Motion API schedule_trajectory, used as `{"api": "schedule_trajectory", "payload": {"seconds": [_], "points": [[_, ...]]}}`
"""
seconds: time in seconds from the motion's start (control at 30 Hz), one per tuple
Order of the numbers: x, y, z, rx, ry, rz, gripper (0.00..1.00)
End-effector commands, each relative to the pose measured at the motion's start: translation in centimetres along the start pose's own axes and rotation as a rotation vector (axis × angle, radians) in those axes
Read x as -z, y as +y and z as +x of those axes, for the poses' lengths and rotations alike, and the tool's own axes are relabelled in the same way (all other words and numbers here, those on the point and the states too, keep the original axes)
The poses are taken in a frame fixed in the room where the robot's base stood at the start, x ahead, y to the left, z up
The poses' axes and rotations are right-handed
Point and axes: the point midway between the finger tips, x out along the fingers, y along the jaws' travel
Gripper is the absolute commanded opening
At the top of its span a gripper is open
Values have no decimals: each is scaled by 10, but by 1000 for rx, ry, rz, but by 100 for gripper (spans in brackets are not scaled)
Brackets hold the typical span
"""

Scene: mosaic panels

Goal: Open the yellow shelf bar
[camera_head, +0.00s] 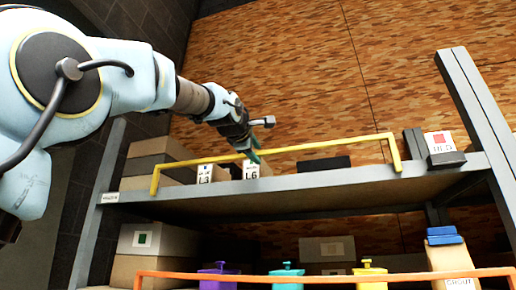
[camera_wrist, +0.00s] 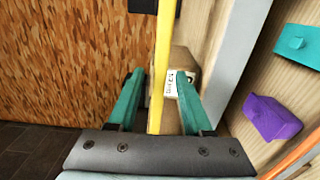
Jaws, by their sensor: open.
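The yellow shelf bar (camera_head: 325,145) runs raised along the front of the upper shelf (camera_head: 330,196) in the head view, with a bent-down end at each side. My gripper (camera_head: 255,154), with teal fingers, is at the bar's middle stretch. In the wrist view the yellow bar (camera_wrist: 161,75) passes between the two fingers of my gripper (camera_wrist: 159,80). The fingers are open and stand apart, one on each side of the bar. A gap shows on both sides, so the fingers do not appear to press on it.
Labelled boxes (camera_head: 205,173) stand on the upper shelf behind the bar. An orange bar (camera_head: 330,278) crosses the lower shelf. Purple (camera_head: 219,278), teal (camera_head: 287,275) and yellow (camera_head: 370,275) containers stand behind it. A grey post (camera_head: 475,125) rises at the right.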

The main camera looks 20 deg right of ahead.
Motion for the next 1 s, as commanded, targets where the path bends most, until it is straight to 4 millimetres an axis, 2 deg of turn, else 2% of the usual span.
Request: {"api": "schedule_trajectory", "payload": {"seconds": [0.03,0.2,0.53,0.9,1.0], "points": [[0,3,7,3,-1,0,50],[0,1,20,1,0,0,50],[0,0,22,0,0,0,49],[0,0,22,0,0,0,7],[0,0,22,0,0,0,0]]}}
